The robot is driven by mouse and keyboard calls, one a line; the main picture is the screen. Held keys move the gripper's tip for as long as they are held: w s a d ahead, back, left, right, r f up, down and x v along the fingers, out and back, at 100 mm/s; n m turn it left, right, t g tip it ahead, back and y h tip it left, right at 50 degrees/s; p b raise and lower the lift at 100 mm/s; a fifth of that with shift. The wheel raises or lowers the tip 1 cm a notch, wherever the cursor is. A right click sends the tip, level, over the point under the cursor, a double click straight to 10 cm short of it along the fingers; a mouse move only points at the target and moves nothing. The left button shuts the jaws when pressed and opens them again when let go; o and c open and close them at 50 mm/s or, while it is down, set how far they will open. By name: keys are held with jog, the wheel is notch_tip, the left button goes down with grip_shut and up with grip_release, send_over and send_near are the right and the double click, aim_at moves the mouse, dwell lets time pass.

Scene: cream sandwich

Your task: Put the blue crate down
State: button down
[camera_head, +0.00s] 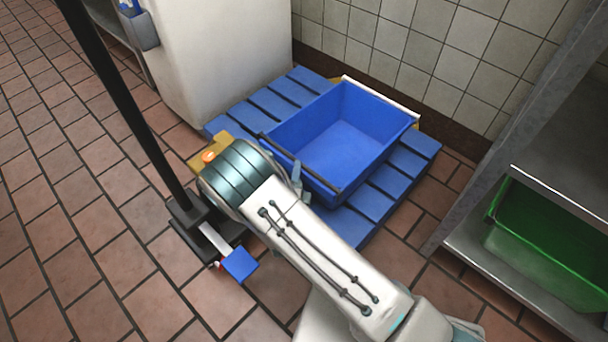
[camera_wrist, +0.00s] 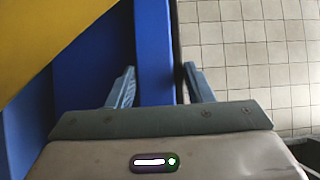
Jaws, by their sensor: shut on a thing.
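The blue crate (camera_head: 345,140) is an empty open box with a dark bar along its near rim and a pale far rim. It is over the blue slatted pallet (camera_head: 408,165) by the tiled wall, roughly level. I cannot tell whether its bottom touches the slats. My gripper is at the crate's near left side, mostly hidden behind my arm in the head view. In the wrist view my gripper (camera_wrist: 159,78) has its two fingers on either side of the upright blue crate wall (camera_wrist: 153,45), shut on it.
A white cabinet (camera_head: 220,60) stands close behind the pallet's left. A metal shelf (camera_head: 470,245) with a green crate (camera_head: 550,245) is at right. A black pole (camera_head: 125,100) stands at left, with a small blue flat thing (camera_head: 240,265) near its base. Tiled floor is open at left.

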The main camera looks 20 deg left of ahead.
notch_tip(320, 180, down, 4)
jog(key=shift+r+b, duration=0.2)
jog(key=shift+b, duration=0.95)
jog(key=c, duration=0.7)
grip_release()
jog(key=shift+f, duration=0.15)
jog(key=p+v, duration=0.5)
jog(key=v, duration=0.7)
